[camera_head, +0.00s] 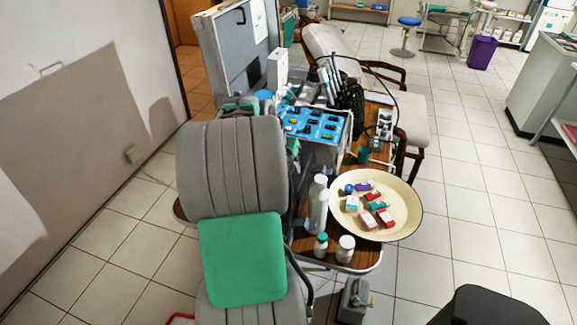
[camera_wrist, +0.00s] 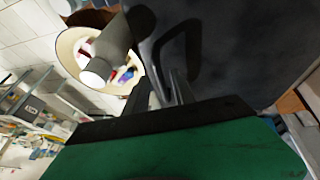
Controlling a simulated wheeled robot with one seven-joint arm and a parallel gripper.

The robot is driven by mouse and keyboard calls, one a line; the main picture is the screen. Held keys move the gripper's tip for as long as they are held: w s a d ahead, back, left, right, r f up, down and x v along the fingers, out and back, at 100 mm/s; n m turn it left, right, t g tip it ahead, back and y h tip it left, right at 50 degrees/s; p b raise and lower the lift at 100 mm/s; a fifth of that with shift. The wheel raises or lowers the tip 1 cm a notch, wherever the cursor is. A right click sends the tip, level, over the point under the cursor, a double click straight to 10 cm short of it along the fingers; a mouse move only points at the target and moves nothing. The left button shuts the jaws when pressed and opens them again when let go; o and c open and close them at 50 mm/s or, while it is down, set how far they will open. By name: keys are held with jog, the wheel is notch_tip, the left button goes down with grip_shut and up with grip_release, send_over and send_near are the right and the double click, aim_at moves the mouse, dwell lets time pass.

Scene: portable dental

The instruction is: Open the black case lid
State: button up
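A large grey case panel (camera_head: 222,62) with a black handle stands upright behind the dental chair in the head view. It looks like a raised lid, but I cannot tell whether it is the black case lid. In the wrist view, a dark grey surface (camera_wrist: 240,40) with a black handle-like loop (camera_wrist: 182,38) fills the upper right. Narrow grey parts in the middle of the wrist view may be my gripper (camera_wrist: 166,88). Whether they touch anything is unclear. My gripper does not show clearly in the head view.
The grey dental chair (camera_head: 232,165) with a green pad (camera_head: 242,260) is in front.

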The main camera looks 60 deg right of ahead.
grip_shut()
dwell(1.2)
